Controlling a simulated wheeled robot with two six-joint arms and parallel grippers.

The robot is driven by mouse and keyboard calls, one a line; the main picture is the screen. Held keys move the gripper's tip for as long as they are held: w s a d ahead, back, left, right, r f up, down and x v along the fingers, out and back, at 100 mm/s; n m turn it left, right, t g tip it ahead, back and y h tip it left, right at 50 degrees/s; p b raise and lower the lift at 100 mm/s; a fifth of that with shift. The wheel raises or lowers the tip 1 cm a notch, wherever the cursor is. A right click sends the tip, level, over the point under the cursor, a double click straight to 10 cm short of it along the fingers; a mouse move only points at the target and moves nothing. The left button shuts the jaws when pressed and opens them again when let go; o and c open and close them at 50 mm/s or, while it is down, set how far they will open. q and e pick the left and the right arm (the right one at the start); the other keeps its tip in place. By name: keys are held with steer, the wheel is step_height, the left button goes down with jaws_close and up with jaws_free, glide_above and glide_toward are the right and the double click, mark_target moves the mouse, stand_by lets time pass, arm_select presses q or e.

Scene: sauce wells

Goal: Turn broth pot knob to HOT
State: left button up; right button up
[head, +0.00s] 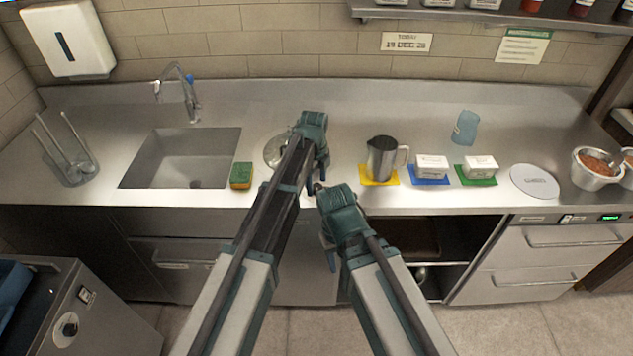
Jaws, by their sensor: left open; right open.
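A dark round knob (69,329) on a pale plate is on the front of a grey metal unit (110,318) at the lower left. Its marks are too small to read, so I cannot tell its setting. I see no pot labelled broth. A round metal piece (272,152), perhaps a pot or lid, is sunk in or lying on the counter, partly hidden by my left arm. My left gripper (313,128) is open over the counter beside this piece. My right gripper (330,225) is open, lower, at the counter's front edge. Both look empty and are far from the knob.
A sink (185,160) with a faucet and a sponge (241,175) are left of my arms. A metal pitcher (381,158), white tubs on coloured mats, a blue cup (465,128) and a round plate (534,181) are on the right. An open shelf is below the counter.

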mark_target(315, 188)
arm_select(q)
step_height(315, 188, up, 13)
steer(key=p, duration=1.2)
steer(key=shift+s+a, duration=0.2)
steer(key=shift+s, duration=0.1)
steer(key=shift+f, duration=0.1)
steer(key=s+a+n, duration=0.8)
steer(key=s+n, duration=0.3)
steer(key=n, duration=0.1)
steer(key=s+a+n, duration=0.8)
steer(key=s+n, duration=0.2)
steer(key=n, duration=0.3)
steer(key=s+d+f+m+b, duration=0.2)
steer(key=s+d+f+b, duration=0.1)
steer(key=d, duration=0.2)
steer(key=s+d+f+m+y+b, duration=0.1)
steer(key=s+d+f+b, duration=0.2)
steer(key=d+f+b, duration=0.1)
steer(key=shift+d+f+m+g+y, duration=0.3)
steer(key=shift+d+m, duration=0.1)
steer(key=shift+d, duration=0.4)
